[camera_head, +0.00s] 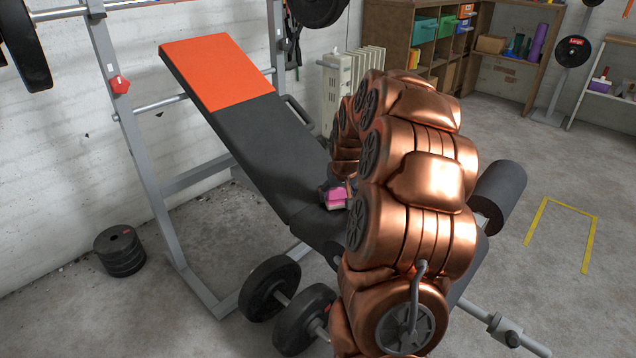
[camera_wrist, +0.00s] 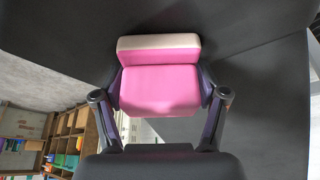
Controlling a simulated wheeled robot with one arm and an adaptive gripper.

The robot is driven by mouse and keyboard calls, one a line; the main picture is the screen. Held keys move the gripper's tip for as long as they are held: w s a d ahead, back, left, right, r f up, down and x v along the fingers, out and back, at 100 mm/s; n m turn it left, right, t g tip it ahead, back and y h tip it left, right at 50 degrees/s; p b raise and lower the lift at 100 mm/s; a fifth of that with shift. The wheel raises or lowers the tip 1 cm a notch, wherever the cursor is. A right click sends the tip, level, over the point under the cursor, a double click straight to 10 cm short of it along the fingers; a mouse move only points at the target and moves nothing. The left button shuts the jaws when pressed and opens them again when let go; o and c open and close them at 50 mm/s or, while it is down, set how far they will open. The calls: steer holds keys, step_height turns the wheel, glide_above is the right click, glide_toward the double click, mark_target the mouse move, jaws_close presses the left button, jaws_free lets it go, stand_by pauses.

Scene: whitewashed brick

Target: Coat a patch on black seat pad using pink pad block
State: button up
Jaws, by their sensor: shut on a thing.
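The weight bench has a black seat pad (camera_head: 320,226), partly hidden behind my copper arm in the head view. In the wrist view, a dark padded surface (camera_wrist: 220,30) fills the top and right. The pink pad block (camera_head: 335,198) has a pink body and a pale layer on one face. My gripper (camera_wrist: 160,92) is shut on the pink pad block (camera_wrist: 160,85), with one finger on each side. The pale layer faces the dark padding; I cannot tell whether it touches. In the head view my gripper is mostly hidden by my arm.
The black backrest (camera_head: 240,135) with an orange top (camera_head: 215,70) slopes up to the left. Dumbbells (camera_head: 285,298) lie below the bench. A foam roller (camera_head: 500,190) sticks out right of my arm. Weight plates (camera_head: 120,250) stand by the wall.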

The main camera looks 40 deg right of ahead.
mark_target(316, 213)
steer(key=shift+s+a, duration=0.2)
steer(key=shift+a, duration=1.75)
steer(key=shift+s+a, duration=0.15)
steer(key=shift+a, duration=1.75)
steer(key=shift+a+r+p, duration=0.2)
steer(key=shift+a+p, duration=0.1)
steer(key=shift+p, duration=0.1)
step_height(316, 213, up, 8)
steer(key=p, duration=0.3)
steer(key=shift+f, duration=0.2)
steer(key=shift+d+p, duration=0.1)
steer(key=shift+p, duration=0.2)
